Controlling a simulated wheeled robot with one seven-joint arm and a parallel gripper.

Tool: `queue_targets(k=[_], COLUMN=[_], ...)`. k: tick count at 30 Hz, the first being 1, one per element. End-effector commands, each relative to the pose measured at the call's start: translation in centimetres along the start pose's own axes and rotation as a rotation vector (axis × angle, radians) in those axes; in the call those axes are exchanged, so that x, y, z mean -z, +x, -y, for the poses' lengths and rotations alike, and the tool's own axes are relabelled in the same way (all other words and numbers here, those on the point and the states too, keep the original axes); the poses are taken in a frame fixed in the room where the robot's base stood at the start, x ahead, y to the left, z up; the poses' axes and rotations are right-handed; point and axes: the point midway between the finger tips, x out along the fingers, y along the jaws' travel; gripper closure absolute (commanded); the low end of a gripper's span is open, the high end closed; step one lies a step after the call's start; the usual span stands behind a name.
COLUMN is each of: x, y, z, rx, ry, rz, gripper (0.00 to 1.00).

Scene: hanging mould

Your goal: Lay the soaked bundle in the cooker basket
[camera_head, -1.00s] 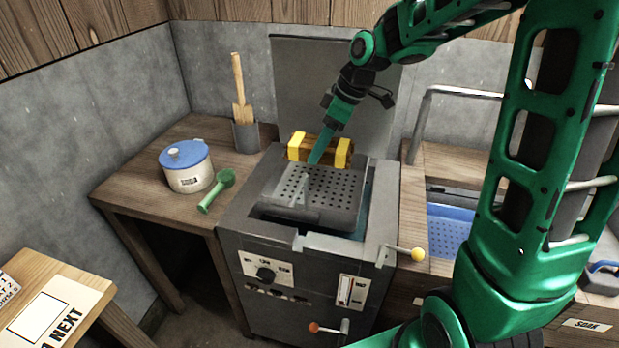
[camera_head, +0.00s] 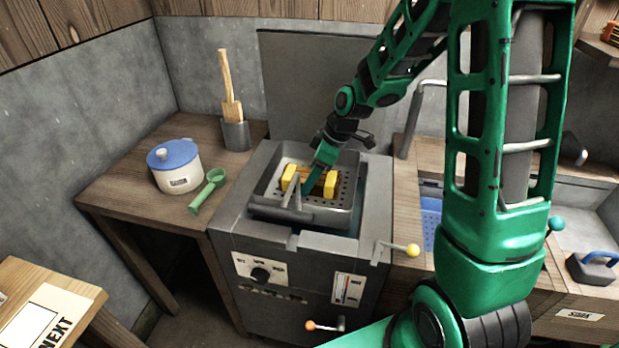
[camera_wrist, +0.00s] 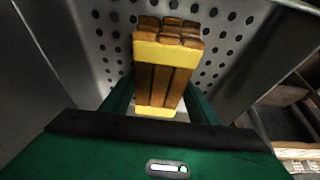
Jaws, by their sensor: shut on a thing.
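The bundle (camera_head: 331,184) is a stack of brown wooden strips with a yellow band near each end. In the head view it sits low inside the cooker basket (camera_head: 345,217), a grey perforated metal tray with a handle at its front. My gripper (camera_head: 309,188) is shut on the bundle's middle. In the wrist view the bundle (camera_wrist: 166,52) is between my green fingers, with the perforated basket floor (camera_wrist: 112,45) close behind it. I cannot tell whether the bundle touches the floor. My fingers hide part of its middle.
The basket sits in the grey cooker (camera_head: 235,215), with its lid (camera_head: 300,85) raised behind. A lever with a yellow knob (camera_head: 412,250) stands at the front right. A white pot with a blue lid (camera_head: 180,165) and a green scoop (camera_head: 208,190) are on the left table.

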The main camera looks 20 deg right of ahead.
Motion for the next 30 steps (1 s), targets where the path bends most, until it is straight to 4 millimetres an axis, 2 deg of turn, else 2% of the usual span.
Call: queue_targets(k=[9,10,12,23,26,30], x=[-0.1,-0.1,-0.1,0.0,0.0,-0.1], y=[0.2,0.3,0.3,0.0,-0.9,-3.3], z=[0.0,0.0,0.0,0.0,-0.1,-0.1], rx=[-0.001,-0.001,-0.001,-0.001,-0.004,-0.006], ry=[-0.001,-0.001,-0.001,-0.001,-0.001,0.001], rz=[-0.002,-0.001,-0.001,-0.001,-0.003,-0.003], gripper=[0.81,0.43,0.27,0.27,0.27,0.27])
